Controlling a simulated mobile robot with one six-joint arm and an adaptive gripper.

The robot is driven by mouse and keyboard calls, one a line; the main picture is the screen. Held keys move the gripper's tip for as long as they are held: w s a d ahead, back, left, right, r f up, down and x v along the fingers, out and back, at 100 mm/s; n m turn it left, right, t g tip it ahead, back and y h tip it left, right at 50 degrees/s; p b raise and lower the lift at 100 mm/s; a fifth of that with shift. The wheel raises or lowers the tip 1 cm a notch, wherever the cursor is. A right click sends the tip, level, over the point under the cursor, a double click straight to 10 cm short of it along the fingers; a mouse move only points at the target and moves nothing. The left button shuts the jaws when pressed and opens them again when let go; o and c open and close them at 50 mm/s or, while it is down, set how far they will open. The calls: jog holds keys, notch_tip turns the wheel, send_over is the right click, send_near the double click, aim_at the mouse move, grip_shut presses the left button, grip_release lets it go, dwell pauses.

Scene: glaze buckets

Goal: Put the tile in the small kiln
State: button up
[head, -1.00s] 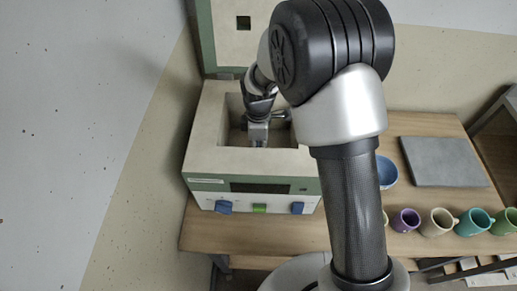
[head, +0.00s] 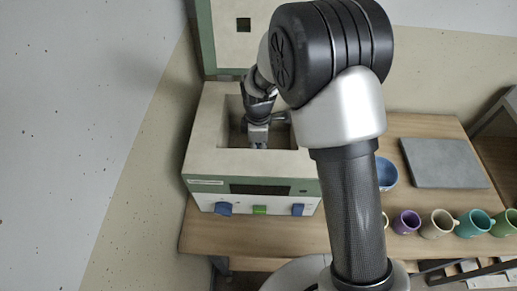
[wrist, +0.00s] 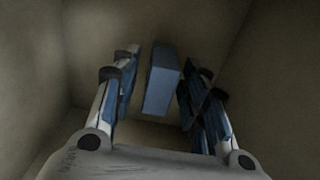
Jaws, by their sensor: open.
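The small kiln (head: 205,150) stands on the table with its lid raised and its square chamber open at the top. My gripper (head: 258,142) reaches down into the chamber, and its lower end is partly hidden by the front wall in the head view. In the wrist view my gripper (wrist: 158,92) is open. The blue tile (wrist: 162,78) stands on edge between the fingers, with a gap on each side. The chamber walls surround both. I cannot tell whether the tile touches the chamber floor. The tile cannot be made out in the head view.
The raised lid (head: 232,38) stands behind the chamber. Right of the kiln are a blue bowl (head: 387,173), a grey slab (head: 444,163) and a row of several mugs, among them a purple mug (head: 406,222). The table front (head: 250,240) is clear.

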notch_tip(320, 180, up, 12)
jog(key=p, duration=0.4)
notch_tip(320, 180, up, 8)
jog(key=r+m+t, duration=0.1)
jog(key=m, duration=0.3)
send_over(258, 146)
jog(key=s+d, duration=0.4)
jog(key=d, duration=0.1)
jog(key=s+d+r+m+t, duration=0.1)
jog(key=s+d+r+m, duration=0.1)
jog(key=s, duration=0.5)
jog(key=s+d+r+m+t, duration=0.1)
jog(key=s+d+r+m, duration=0.2)
jog(key=s+m, duration=0.4)
jog(key=s+d+r+m+t, duration=0.1)
jog(key=s+d+r+m, duration=0.2)
jog(key=s, duration=0.4)
jog(key=shift+d+m+t, duration=0.3)
jog(key=shift+d+m, duration=0.5)
jog(key=shift+c, duration=0.2)
